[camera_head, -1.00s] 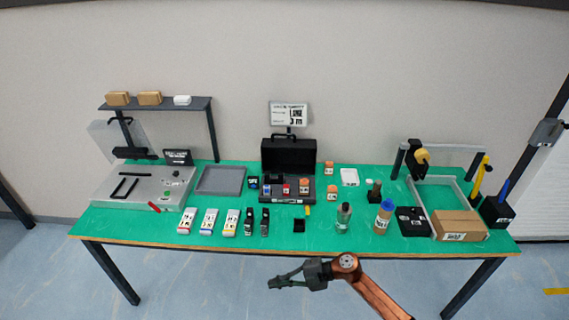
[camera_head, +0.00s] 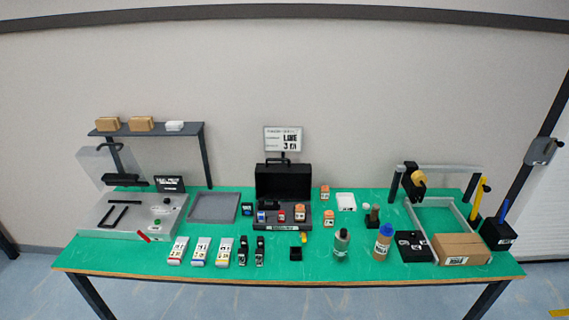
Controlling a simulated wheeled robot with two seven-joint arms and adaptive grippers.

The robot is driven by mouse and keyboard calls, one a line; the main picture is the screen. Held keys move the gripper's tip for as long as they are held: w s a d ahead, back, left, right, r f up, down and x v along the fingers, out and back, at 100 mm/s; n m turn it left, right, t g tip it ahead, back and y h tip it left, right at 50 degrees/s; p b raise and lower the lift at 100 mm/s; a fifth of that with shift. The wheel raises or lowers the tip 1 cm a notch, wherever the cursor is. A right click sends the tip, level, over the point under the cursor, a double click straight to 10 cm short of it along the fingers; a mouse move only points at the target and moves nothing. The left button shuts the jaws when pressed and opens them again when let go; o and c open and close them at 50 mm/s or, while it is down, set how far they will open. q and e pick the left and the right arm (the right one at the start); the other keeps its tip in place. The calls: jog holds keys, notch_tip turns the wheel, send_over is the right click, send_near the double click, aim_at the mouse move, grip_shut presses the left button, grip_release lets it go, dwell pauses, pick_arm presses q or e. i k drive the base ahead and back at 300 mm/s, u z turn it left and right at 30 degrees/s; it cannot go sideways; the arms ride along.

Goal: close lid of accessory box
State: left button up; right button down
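The accessory box (camera_head: 271,228) is a black case at the middle of the green table. Its lid (camera_head: 283,182) stands open and upright at the back, against the wall side. Several small items lie in its base, among them a blue-and-white one (camera_head: 261,216), a red one (camera_head: 282,215) and an orange-and-white one (camera_head: 300,213). Neither of my grippers is in the view now, so their state does not show.
A grey tray (camera_head: 192,207) and a metal machine (camera_head: 100,225) stand left of the box. Several cartridges and a small black cup (camera_head: 295,252) lie in front. Bottles (camera_head: 342,243) and a cardboard box (camera_head: 462,248) stand to the right. A sign (camera_head: 283,139) rises behind the lid.

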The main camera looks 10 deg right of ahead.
aim_at(289, 180)
jog(key=u, duration=0.2)
jog(key=i, duration=1.65)
jog(key=u, duration=0.3)
